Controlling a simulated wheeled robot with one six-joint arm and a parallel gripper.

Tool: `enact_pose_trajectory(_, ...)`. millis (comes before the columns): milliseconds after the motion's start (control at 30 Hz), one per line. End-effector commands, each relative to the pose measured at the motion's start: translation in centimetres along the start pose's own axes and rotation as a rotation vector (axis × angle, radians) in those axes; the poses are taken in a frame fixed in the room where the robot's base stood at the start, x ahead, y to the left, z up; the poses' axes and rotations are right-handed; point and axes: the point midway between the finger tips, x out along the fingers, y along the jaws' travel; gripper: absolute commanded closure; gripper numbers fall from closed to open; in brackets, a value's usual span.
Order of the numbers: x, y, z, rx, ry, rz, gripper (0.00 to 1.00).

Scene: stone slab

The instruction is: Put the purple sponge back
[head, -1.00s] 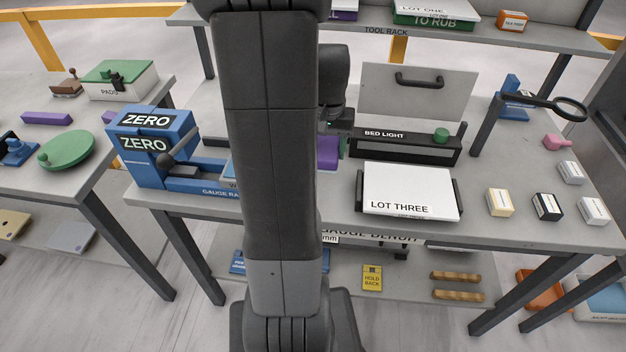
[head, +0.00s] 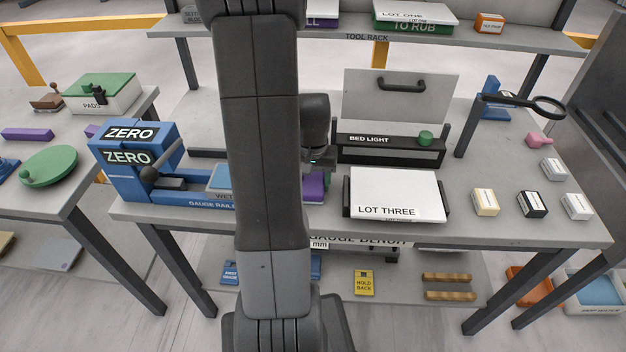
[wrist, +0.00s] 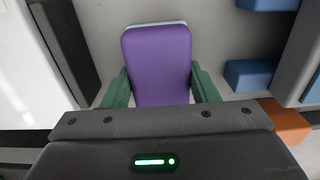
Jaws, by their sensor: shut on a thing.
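The purple sponge (wrist: 157,62) is held upright in the wrist view between the green fingers of my gripper (wrist: 159,72). A thin pale edge shows along its far end. In the head view part of the purple sponge (head: 314,186) shows just right of my arm, left of the LOT THREE box. My gripper (head: 318,166) is mostly dark and partly hidden there, and my arm covers the sponge's left side. I cannot tell whether the sponge touches the bench.
A white LOT THREE box (head: 396,196) stands close on the right, with the BED LIGHT unit (head: 385,148) behind. A blue gauge with ZERO labels (head: 130,160) and a blue WET pad (head: 221,178) are at left. Small boxes (head: 486,203) stand at right.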

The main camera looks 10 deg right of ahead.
Motion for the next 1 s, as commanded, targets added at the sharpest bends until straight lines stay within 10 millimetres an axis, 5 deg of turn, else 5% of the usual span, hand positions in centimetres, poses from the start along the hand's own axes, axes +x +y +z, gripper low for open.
enact_pose_trajectory(33,0.3,0.0,0.0,0.000,0.000,0.000,0.68)
enact_pose_trajectory(67,0.2,0.0,0.0,0.000,0.000,0.000,0.42)
enact_pose_trajectory(167,0.2,0.0,0.0,0.000,0.000,0.000,0.24)
enact_pose_trajectory(567,-0.5,0.0,0.0,0.000,0.002,0.000,0.24)
enact_pose_trajectory(1000,-8.9,0.0,-0.1,0.000,0.004,-0.001,0.24)
